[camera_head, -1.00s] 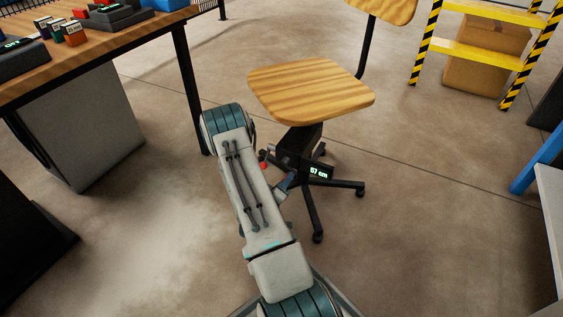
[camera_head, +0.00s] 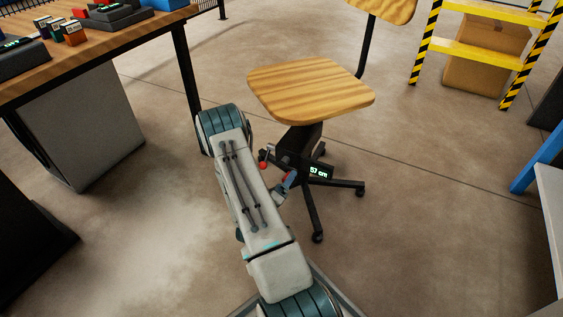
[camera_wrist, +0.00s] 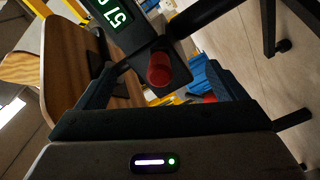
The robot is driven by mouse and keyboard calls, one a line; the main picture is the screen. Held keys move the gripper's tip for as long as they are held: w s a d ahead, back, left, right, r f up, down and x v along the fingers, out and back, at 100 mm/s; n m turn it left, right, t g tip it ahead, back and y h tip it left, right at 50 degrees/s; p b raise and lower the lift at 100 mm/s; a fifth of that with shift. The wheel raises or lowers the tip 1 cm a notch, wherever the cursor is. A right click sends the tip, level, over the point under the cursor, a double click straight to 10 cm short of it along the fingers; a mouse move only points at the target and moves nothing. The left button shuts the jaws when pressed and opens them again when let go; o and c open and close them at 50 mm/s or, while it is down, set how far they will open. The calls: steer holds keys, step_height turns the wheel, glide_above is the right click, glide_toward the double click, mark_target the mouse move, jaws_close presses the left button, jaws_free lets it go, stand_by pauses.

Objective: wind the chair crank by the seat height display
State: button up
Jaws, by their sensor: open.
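The chair has a wooden seat (camera_head: 311,90) on a dark column and a dark legged base. The lit green seat height display (camera_head: 319,172) below the seat reads 57 cm; it also shows tilted in the wrist view (camera_wrist: 117,18). A red knob (camera_head: 264,165) shows left of the column. My gripper (camera_head: 288,182) is near the display, partly hidden by my arm. In the wrist view my gripper (camera_wrist: 160,75) is open, with a red cylindrical knob (camera_wrist: 159,69) on a dark block between its fingers in the picture. Contact cannot be told.
A wooden workbench (camera_head: 110,45) with small boxes stands at the left, above a grey cabinet (camera_head: 80,125). A yellow-and-black striped rack (camera_head: 470,52) with a cardboard box (camera_head: 487,72) stands at the back right. Open floor lies around the chair.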

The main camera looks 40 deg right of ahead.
steer(key=v, duration=0.4)
steer(key=shift+a, duration=0.2)
stand_by(0.5)
steer(key=s+a+r+m+g+y+p, duration=0.1)
steer(key=s+r+g+p, duration=0.25)
steer(key=r+p, duration=0.65)
steer(key=s+a+r+m+g+y+p, duration=0.1)
steer(key=s+r+m+g+p, duration=0.3)
steer(key=r, duration=1.2)
steer(key=s+a+r+n+g+y+p, duration=0.1)
steer(key=s+a+r+g+y+p, duration=0.3)
steer(key=r, duration=0.9)
steer(key=a+r+n+t+y+p, duration=0.1)
steer(key=a+r+t+y+p, duration=0.1)
steer(key=a+r+p, duration=0.4)
steer(key=s+a+r+n+t+y+p, duration=0.1)
steer(key=a+r+y+p, duration=0.4)
steer(key=r, duration=0.9)
steer(key=s+a+r+n+t+y+p, duration=0.1)
steer(key=a+r+n+t+y+p, duration=0.2)
steer(key=a+r+p, duration=0.5)
step_height(320, 180, up, 2)
steer(key=t+p, duration=0.1)
steer(key=p, duration=0.3)
steer(key=shift+a+y, duration=0.3)
steer(key=shift+r, duration=0.1)
